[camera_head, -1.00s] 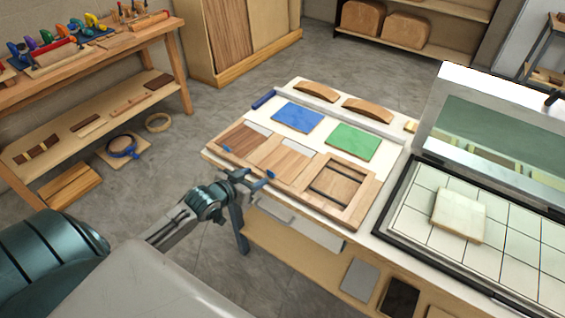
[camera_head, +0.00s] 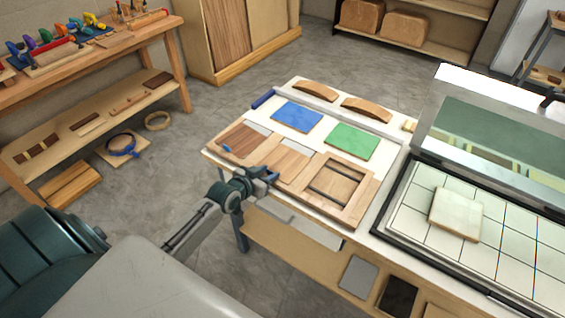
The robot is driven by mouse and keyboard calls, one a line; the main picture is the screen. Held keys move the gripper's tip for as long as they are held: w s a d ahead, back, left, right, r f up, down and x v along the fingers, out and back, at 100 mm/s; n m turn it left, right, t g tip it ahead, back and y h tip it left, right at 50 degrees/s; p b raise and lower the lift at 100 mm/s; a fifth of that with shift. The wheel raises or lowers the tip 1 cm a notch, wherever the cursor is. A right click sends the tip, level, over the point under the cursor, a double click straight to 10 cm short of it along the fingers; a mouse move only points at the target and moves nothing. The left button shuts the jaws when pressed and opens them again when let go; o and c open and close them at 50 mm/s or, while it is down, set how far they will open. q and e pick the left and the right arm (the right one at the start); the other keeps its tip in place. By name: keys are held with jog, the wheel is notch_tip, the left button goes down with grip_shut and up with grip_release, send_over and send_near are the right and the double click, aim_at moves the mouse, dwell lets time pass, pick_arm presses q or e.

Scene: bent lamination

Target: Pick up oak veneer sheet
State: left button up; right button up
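The oak veneer sheet, seemingly the pale wood sheet (camera_head: 285,158), lies flat in the middle of a row on the white-topped bench (camera_head: 228,119). A darker brown veneer sheet (camera_head: 243,139) lies to its left. My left gripper (camera_head: 266,175) is at the front edge of the bench, just in front of the pale sheet. Its fingers look apart, with nothing seen between them. The gripper covers a little of the sheet's near edge. Whether it touches the sheet is hard to tell. My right gripper is not in view.
A wooden frame with dark strips (camera_head: 346,165) lies right of the pale sheet. Blue (camera_head: 297,117) and green (camera_head: 351,141) sheets lie behind, with curved wooden pieces (camera_head: 316,89) further back. A press with a gridded bed (camera_head: 410,215) and raised lid stands at the right.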

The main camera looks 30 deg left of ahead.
pick_arm(q)
jog(key=c, duration=0.6)
jog(key=shift+r, duration=0.1)
jog(key=shift+r, duration=0.55)
notch_tip(320, 180, up, 2)
jog(key=shift+r+b, duration=0.15)
jog(key=shift+b, duration=0.55)
jog(key=s+d+r+b, duration=0.1)
jog(key=s+d+b, duration=0.1)
jog(key=s+d, duration=0.3)
jog(key=s+d+b, duration=0.1)
jog(key=s+d, duration=0.1)
jog(key=s, duration=0.6)
jog(key=shift+n+y, duration=0.6)
jog(key=shift+y, duration=0.1)
jog(key=w+d+r, duration=0.4)
jog(key=w, duration=0.1)
jog(key=w+d+r, duration=0.5)
jog(key=shift+w+d+r, duration=0.15)
jog(key=shift+r, duration=0.15)
